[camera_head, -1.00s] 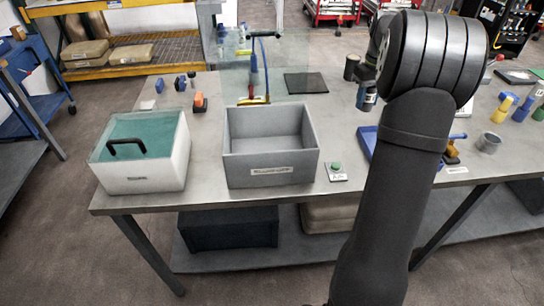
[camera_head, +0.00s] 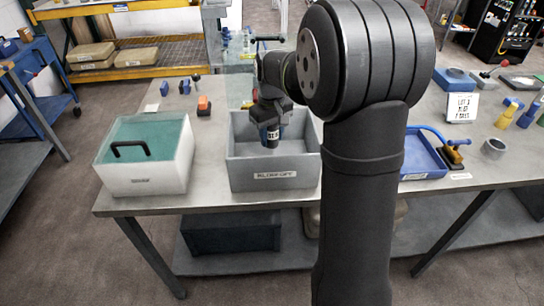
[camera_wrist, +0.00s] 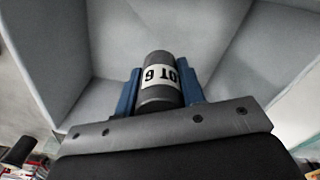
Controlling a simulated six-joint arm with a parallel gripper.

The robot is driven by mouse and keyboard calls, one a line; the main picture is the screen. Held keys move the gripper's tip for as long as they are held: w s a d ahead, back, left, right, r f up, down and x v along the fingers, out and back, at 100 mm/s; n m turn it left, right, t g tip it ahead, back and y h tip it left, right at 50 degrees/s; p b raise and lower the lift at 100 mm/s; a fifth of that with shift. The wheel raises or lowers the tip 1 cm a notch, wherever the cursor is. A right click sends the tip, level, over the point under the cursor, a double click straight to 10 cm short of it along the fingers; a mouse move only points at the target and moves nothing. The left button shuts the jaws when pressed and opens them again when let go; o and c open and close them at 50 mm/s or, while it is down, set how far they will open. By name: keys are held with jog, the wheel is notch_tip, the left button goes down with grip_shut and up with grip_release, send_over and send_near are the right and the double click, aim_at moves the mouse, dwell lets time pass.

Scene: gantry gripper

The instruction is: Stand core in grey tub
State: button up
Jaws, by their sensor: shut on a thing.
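The core is a dark cylinder with a white label band; it shows in the wrist view (camera_wrist: 158,78) and in the head view (camera_head: 271,136). My gripper (camera_head: 270,128) is shut on it, with its blue fingers on either side of the core in the wrist view (camera_wrist: 158,92). The grey tub (camera_head: 275,178) stands open on the bench, and its inner walls fill much of the wrist view (camera_wrist: 210,30). The core is over or within the tub's opening. I cannot tell whether it touches the floor of the tub.
A white tub with a teal lid and black handle (camera_head: 145,165) stands to the left of the grey tub. A blue tray (camera_head: 420,160) lies to the right, beyond my arm. A white sign (camera_head: 461,107) stands behind it. Small clamps and tools lie around the bench.

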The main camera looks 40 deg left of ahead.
jog(key=shift+f, duration=3.55)
jog(key=shift+f, duration=0.15)
jog(key=o, duration=1.1)
notch_tip(320, 180, up, 12)
jog(key=shift+r, duration=0.2)
